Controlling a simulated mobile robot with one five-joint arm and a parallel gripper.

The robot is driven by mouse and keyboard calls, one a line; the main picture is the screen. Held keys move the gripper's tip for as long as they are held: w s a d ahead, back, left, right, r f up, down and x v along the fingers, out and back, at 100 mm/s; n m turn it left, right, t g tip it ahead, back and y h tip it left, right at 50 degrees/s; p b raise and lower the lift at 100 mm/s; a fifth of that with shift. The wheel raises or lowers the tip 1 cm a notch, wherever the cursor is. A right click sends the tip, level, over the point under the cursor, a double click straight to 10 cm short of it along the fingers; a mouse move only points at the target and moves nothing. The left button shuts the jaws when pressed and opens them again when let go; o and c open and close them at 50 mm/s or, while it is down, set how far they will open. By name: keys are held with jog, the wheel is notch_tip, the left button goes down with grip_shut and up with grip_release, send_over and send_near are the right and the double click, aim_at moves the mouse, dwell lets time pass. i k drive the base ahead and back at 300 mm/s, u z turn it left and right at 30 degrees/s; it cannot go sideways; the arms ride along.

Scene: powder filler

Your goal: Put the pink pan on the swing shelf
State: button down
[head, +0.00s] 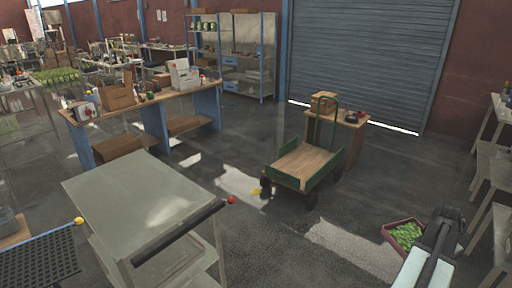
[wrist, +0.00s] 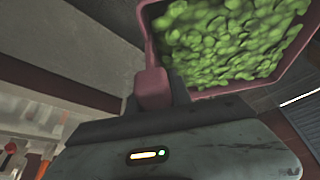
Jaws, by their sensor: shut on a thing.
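The pink pan (head: 391,243) is at the lower right of the head view, filled with green pieces (head: 406,235). My gripper (head: 432,236) is beside its right side. In the wrist view the pan (wrist: 153,88) shows its pink handle and part of its rim, with the green pieces in it. My gripper (wrist: 155,104) is shut on the handle; the fingertips are partly hidden. A dark perforated shelf (head: 40,262) with a blue edge and yellow knob is at the lower left. I cannot tell which is the swing shelf.
A green-sided cart (head: 308,162) stands mid-floor before a small wooden table (head: 352,135). A long workbench (head: 150,103) with boxes is at the left. Pale benches (head: 492,165) line the right edge. Open floor (head: 285,240) lies between the grey-topped table and the pan.

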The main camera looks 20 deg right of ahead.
aim_at(37, 261)
jog(key=i, duration=0.95)
jog(key=u, duration=0.05)
